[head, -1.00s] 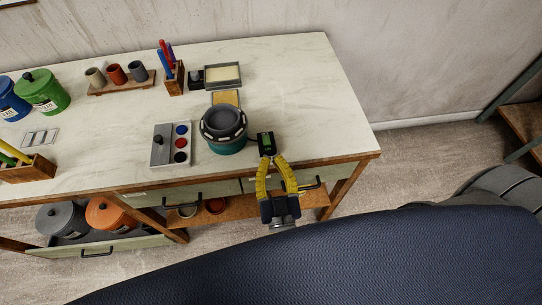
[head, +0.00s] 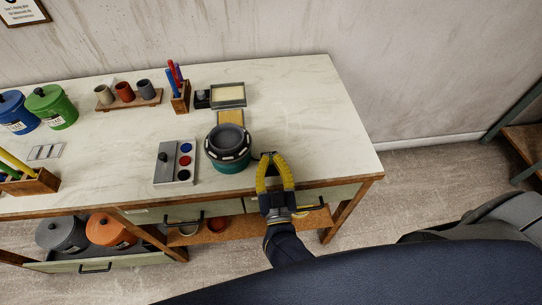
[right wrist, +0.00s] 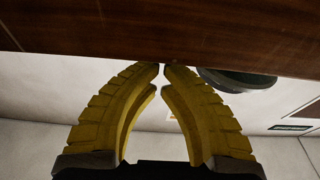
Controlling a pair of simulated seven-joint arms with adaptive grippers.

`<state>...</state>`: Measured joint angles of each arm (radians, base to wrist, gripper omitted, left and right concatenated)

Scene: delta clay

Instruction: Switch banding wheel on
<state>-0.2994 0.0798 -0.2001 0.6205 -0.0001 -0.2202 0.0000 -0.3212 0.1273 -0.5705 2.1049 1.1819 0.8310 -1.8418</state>
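The banding wheel (head: 228,158) stands near the table's front edge, with a teal base and a dark ring with pale blocks around a grey round top. A grey panel (head: 164,176) to its left carries a small lever and blue, red and black round spots. My right gripper (head: 271,156) is at the table's front edge, just right of the wheel and apart from it. Its yellow fingers nearly meet, and I see nothing held between them. In the right wrist view its fingertips (right wrist: 161,67) come together beside a brown wooden surface. My left gripper is out of view.
A yellowish block (head: 230,117) and a framed tray (head: 228,96) lie behind the wheel. A pen holder (head: 180,104), a cup rack (head: 129,104) and lidded pots stand left. The tabletop (head: 318,120) to the right is clear. Drawer handles (head: 183,222) stick out below.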

